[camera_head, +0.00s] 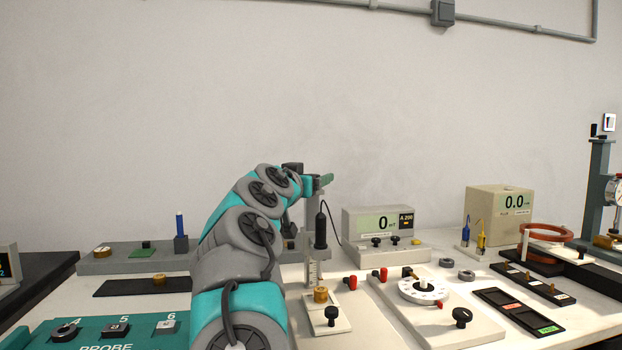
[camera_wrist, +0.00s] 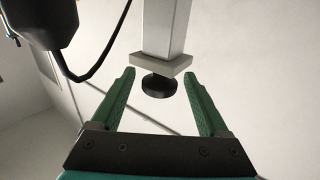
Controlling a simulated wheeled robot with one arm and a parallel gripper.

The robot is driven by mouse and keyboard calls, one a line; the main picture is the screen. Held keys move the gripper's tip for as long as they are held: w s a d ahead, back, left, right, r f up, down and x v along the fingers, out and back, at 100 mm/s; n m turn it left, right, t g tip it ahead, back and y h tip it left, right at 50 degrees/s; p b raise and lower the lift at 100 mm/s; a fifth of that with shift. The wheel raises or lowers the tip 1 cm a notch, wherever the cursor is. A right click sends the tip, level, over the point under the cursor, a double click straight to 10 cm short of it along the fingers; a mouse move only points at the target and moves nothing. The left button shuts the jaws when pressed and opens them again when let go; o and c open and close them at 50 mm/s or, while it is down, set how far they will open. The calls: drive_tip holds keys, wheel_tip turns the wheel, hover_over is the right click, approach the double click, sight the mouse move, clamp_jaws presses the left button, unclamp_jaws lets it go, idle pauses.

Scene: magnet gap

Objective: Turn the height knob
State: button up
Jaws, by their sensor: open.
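In the wrist view a round black knob (camera_wrist: 158,86) sits at the end of a light grey post (camera_wrist: 166,25) with a square plate; it looks like the height knob, though no label shows. My gripper (camera_wrist: 158,74) is open, with its green fingers on either side of the knob. Clear gaps show between knob and fingers; I cannot tell the depth exactly. In the head view my gripper (camera_head: 327,180) is at the top of the upright stand (camera_head: 313,245), mostly hidden by my arm. The knob is not clearly visible there.
A black probe (camera_head: 320,231) with a cable hangs beside the stand; it also shows close to my gripper in the wrist view (camera_wrist: 45,20). A meter reading 0 (camera_head: 385,228) stands right of it. A dial board (camera_head: 430,300) and smaller knobs crowd the bench in front.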

drive_tip(key=b+v, duration=0.2)
drive_tip(key=v, duration=0.5)
drive_tip(key=shift+s, duration=0.35)
drive_tip(key=shift+a, duration=0.1)
